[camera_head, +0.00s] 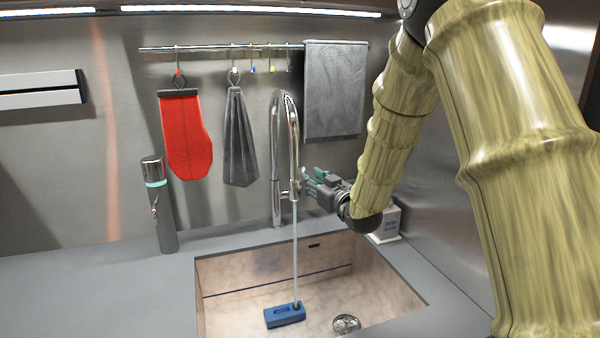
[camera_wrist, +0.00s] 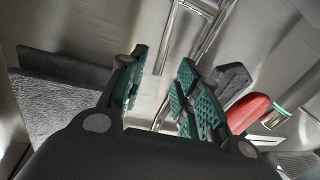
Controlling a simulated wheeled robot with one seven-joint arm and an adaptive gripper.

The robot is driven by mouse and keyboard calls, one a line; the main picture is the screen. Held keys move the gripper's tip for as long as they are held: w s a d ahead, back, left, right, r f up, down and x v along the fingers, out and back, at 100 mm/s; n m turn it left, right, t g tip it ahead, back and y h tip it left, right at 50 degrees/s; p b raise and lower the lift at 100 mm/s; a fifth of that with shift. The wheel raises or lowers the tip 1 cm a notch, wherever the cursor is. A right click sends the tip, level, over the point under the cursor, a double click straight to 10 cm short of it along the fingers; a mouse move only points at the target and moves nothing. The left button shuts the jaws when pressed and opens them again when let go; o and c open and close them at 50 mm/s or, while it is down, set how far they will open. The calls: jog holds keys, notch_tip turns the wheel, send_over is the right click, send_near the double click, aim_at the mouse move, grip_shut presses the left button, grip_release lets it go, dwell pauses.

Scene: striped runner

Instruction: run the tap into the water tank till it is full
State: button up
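The chrome tap (camera_head: 276,165) stands behind the sink, its tall arched spout bending over the basin. A thin stream of water (camera_head: 296,245) runs from the spout down to the blue water tank (camera_head: 285,316), which lies on the sink floor. The stream meets the tank near its dark round opening at the right end. The water level inside cannot be seen. My gripper (camera_head: 308,183) is just right of the spout's lower end. In the wrist view my gripper (camera_wrist: 164,64) has its green-padded fingers apart, with the chrome tap (camera_wrist: 170,40) showing between and beyond them.
The sink basin (camera_head: 235,275) has a drain (camera_head: 346,323) right of the tank. A red mitt (camera_head: 186,135), a dark grey cloth (camera_head: 236,140) and a grey towel (camera_head: 334,90) hang behind. A grey cylinder (camera_head: 165,215) stands left; a white box (camera_head: 388,224) stands right.

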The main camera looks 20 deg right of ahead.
jog(key=p+x, duration=0.1)
jog(key=x, duration=0.5)
jog(key=shift+w, duration=0.2)
grip_shut()
